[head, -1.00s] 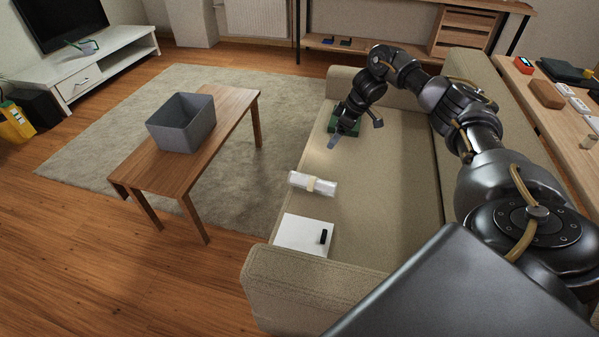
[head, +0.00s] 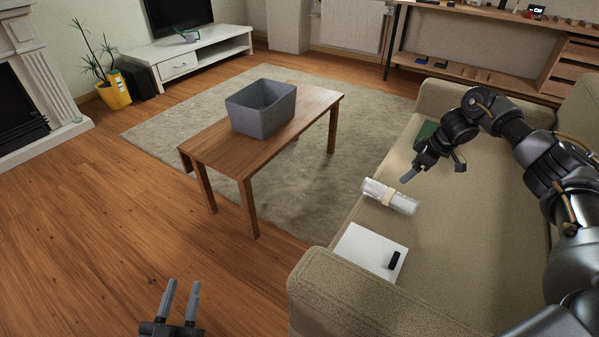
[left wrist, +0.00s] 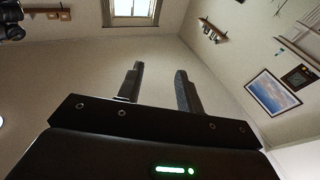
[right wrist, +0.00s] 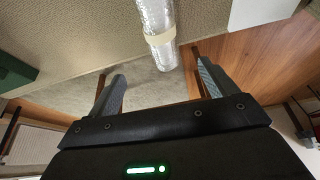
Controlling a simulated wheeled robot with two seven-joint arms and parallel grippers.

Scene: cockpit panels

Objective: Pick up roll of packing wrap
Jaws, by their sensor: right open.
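The roll of packing wrap (head: 391,196) is a clear, shiny cylinder with a pale band around its middle. It lies on the sofa seat, behind the white box. In the right wrist view the roll (right wrist: 155,22) is ahead of the fingers, between their lines and apart from them. My right gripper (head: 408,176) is open and empty, above the sofa close to the roll's far side. My left gripper (head: 180,286) is open and empty over the wooden floor at the bottom of the head view. The left wrist view shows its spread fingers (left wrist: 158,82) against walls and ceiling.
A white flat box (head: 362,246) with a black item (head: 394,260) lies near the sofa's front armrest (head: 370,310). A green object (head: 426,131) is farther back on the seat. A grey bin (head: 261,108) stands on the wooden coffee table (head: 215,157). Open floor lies left.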

